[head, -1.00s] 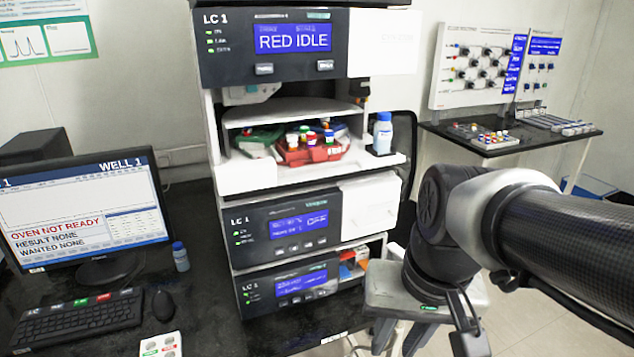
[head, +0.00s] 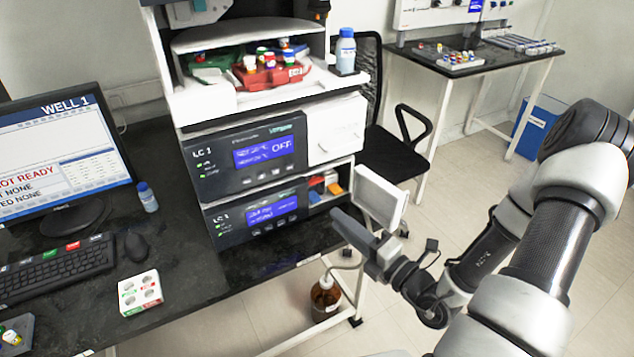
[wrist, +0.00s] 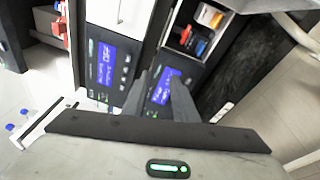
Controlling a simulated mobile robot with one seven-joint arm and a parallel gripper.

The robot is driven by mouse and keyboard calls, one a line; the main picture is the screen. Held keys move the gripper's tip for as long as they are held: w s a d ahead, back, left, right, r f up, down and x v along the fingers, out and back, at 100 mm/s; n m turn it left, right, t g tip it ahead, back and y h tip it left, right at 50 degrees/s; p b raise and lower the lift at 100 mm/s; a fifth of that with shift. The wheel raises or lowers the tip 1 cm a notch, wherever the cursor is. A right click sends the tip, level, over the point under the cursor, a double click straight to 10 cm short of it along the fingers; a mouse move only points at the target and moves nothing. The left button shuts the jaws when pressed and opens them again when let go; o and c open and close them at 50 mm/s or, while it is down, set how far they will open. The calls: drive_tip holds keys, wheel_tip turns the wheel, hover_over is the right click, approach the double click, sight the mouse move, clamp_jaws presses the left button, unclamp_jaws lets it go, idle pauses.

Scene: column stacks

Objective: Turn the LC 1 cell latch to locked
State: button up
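The LC 1 stack shows two lower modules, an upper one (head: 245,158) whose display ends in OFF and a bottom one (head: 262,213) with a lit blue display. The bottom module has an open bay (head: 318,196) at its right with small white, orange, red and blue parts. They show larger in the wrist view, with a blue part (wrist: 200,47) low in the bay. I cannot tell which part is the cell latch, or its position. My gripper (head: 343,222) is just right of and in front of the bottom module. In the wrist view its fingers (wrist: 161,86) are apart, with nothing seen between them.
An open shelf (head: 270,98) above holds a red tray (head: 270,77) and a blue-capped bottle (head: 346,52). A brown bottle (head: 325,297) stands below the bench edge. A black chair (head: 400,140) is behind on the right. Monitor and keyboard (head: 60,265) are left.

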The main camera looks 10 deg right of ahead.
drive_tip(key=d+f+m+t+h, duration=0.1)
drive_tip(key=d+f+m+h, duration=0.2)
drive_tip(key=d+m, duration=0.15)
drive_tip(key=b, duration=0.2)
approach(318, 182)
drive_tip(key=shift+m+h, duration=0.25)
drive_tip(key=shift+h, duration=0.05)
drive_tip(key=x, duration=0.8)
drive_tip(key=shift+s+a, duration=0.1)
drive_tip(key=shift+a, duration=0.05)
clamp_jaws()
